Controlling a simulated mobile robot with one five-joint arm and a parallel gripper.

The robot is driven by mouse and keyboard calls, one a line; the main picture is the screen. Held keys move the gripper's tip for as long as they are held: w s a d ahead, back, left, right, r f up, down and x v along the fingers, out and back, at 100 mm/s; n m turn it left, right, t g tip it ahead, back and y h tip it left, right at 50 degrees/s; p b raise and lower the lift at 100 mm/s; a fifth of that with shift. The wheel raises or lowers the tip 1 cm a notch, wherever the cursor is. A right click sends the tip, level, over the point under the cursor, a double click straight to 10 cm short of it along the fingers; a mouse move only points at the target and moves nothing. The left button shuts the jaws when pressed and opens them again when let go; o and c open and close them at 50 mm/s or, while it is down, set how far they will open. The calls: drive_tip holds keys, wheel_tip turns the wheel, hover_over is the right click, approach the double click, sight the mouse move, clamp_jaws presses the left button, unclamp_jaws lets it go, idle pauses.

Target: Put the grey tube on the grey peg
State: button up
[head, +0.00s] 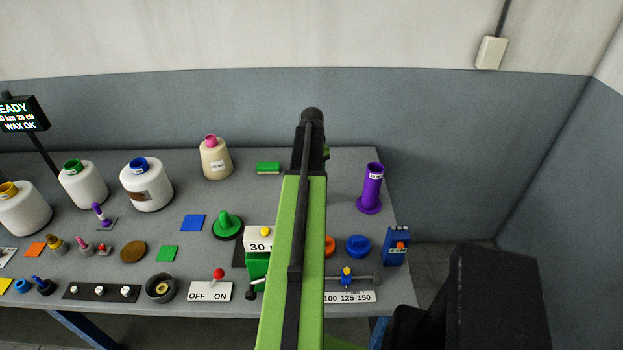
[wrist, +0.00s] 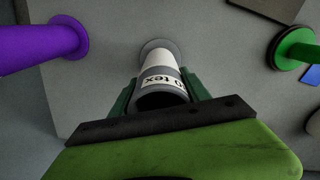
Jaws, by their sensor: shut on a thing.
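The grey tube (wrist: 163,75) has a white label reading "0 tex" and shows in the wrist view with its dark open end toward the camera. My gripper (wrist: 158,92) is shut on it, with a green finger on either side. Beyond the tube's far end is a round grey disc (wrist: 156,46), which looks like the base of the grey peg. The tube lines up with it and covers its middle. I cannot tell whether the tube is around the peg or only above it. In the head view my arm hides the gripper, tube and peg.
A purple tube (head: 371,188) stands upright to the right. A green peg (head: 228,223) and a cream bobbin (head: 215,160) stand to the left. A green block (head: 268,168) lies near the back edge of the grey table (head: 335,265).

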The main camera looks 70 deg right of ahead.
drive_tip(key=shift+f, duration=0.5)
drive_tip(key=shift+f+b, duration=0.3)
drive_tip(key=shift+b, duration=0.2)
drive_tip(key=o, duration=1.5)
drive_tip(key=shift+c, duration=0.2)
drive_tip(key=shift+r, duration=0.15)
wheel_tip(320, 180, up, 17)
drive_tip(key=p, duration=1.7)
drive_tip(key=shift+p, duration=0.3)
drive_tip(key=shift+w, duration=0.1)
